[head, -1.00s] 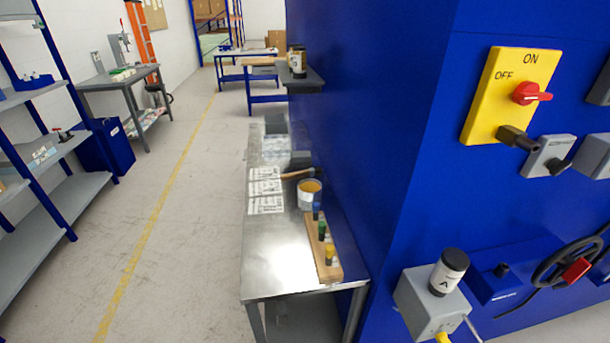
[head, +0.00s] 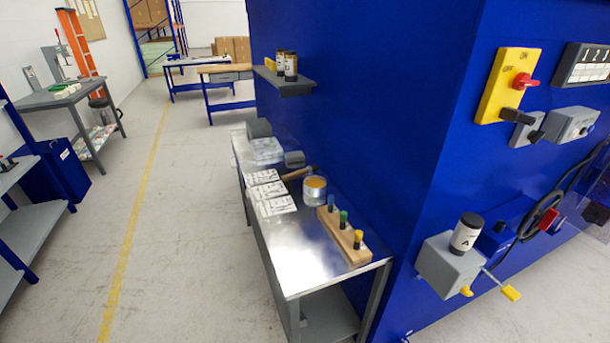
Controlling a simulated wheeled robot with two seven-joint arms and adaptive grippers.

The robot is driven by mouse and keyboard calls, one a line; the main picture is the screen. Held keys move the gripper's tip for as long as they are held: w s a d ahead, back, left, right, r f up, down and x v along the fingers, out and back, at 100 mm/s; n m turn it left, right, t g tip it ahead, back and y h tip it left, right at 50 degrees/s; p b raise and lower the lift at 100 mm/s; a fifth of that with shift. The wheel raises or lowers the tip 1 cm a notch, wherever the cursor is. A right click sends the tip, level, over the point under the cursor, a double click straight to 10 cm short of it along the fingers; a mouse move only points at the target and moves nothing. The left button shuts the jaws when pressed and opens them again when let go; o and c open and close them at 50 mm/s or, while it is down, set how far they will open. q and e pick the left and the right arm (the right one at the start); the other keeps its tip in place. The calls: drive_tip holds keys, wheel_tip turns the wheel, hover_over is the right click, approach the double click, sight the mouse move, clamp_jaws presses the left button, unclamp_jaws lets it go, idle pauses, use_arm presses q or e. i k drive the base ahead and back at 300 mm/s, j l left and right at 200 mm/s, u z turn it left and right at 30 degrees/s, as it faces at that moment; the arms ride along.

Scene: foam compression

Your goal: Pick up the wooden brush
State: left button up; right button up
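A brush with a brown wooden handle (head: 297,174) lies on the metal side table (head: 284,243), behind an open tin with an orange-yellow top (head: 314,190). Its head end is dark and hard to make out at this size. Neither of my grippers is in the head view.
White printed sheets (head: 267,190) lie left of the tin, and a wooden block with several coloured-top pieces (head: 344,236) lies in front. A tall blue machine wall (head: 370,110) borders the table's right side. Grey boxes (head: 259,128) stand at its far end. The floor left is open.

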sight(310, 169)
drive_tip(key=j+z, duration=0.2)
drive_tip(key=j, duration=0.15)
drive_tip(key=k+j+z, duration=0.15)
drive_tip(key=j, duration=0.2)
drive_tip(key=k+j+z, duration=0.2)
drive_tip(key=j, duration=0.15)
drive_tip(key=i+j+z, duration=0.1)
drive_tip(key=j+z, duration=0.25)
drive_tip(key=j, duration=0.3)
drive_tip(key=j+z, duration=0.3)
drive_tip(key=j, duration=0.35)
drive_tip(key=i+j+z, duration=0.1)
drive_tip(key=j+z, duration=0.15)
drive_tip(key=j, duration=0.25)
drive_tip(key=i+j+z, duration=0.1)
drive_tip(key=j+z, duration=0.2)
drive_tip(key=j, duration=0.2)
